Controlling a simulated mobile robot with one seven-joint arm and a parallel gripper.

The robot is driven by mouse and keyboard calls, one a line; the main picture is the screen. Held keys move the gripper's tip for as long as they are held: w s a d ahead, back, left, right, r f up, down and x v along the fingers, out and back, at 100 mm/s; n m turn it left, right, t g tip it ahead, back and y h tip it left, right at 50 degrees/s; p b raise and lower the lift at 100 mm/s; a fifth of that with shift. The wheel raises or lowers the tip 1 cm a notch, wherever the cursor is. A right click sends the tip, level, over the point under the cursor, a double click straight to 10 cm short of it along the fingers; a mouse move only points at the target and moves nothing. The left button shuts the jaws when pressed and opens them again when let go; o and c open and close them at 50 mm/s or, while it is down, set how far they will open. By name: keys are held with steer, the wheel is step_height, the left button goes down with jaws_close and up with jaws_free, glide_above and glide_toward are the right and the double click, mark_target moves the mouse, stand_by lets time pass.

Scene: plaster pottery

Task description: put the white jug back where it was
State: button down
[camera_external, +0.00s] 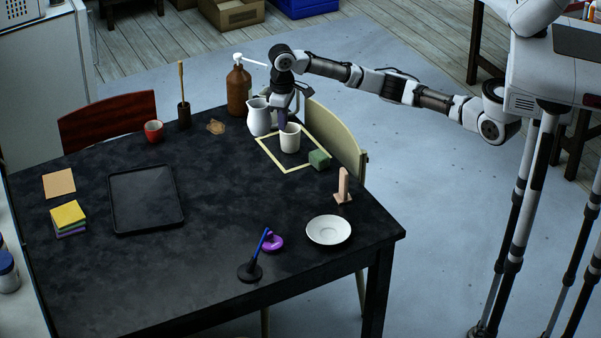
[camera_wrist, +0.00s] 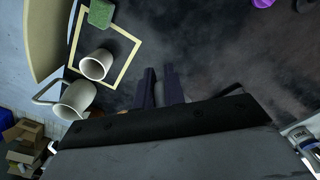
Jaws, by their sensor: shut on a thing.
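The white jug (camera_external: 258,117) is upright near the far end of the black table, just left of my gripper (camera_external: 283,122). In the wrist view the dark fingers (camera_wrist: 160,82) are close together, and the grip itself is not clear. A white cup (camera_external: 290,138) stands inside a pale yellow square outline (camera_external: 318,142). In the wrist view the cup (camera_wrist: 95,65) is left of the fingers, with a white handled vessel (camera_wrist: 75,101) below it.
A green block (camera_external: 319,159) sits by the outline's right corner. A brown pump bottle (camera_external: 238,92) stands behind the jug. A beige chair (camera_external: 338,133) is close to the table edge. The table's middle is clear, between the black tray (camera_external: 146,198) and the outline.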

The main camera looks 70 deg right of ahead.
steer(key=s+d+n+b, duration=0.1)
steer(key=s+n, duration=0.6)
steer(key=n, duration=0.2)
step_height(320, 180, down, 19)
steer(key=shift+s+r+p, duration=0.1)
steer(key=shift+r+p, duration=0.05)
steer(key=shift+p, duration=0.85)
steer(key=c, duration=1.5)
jaws_free()
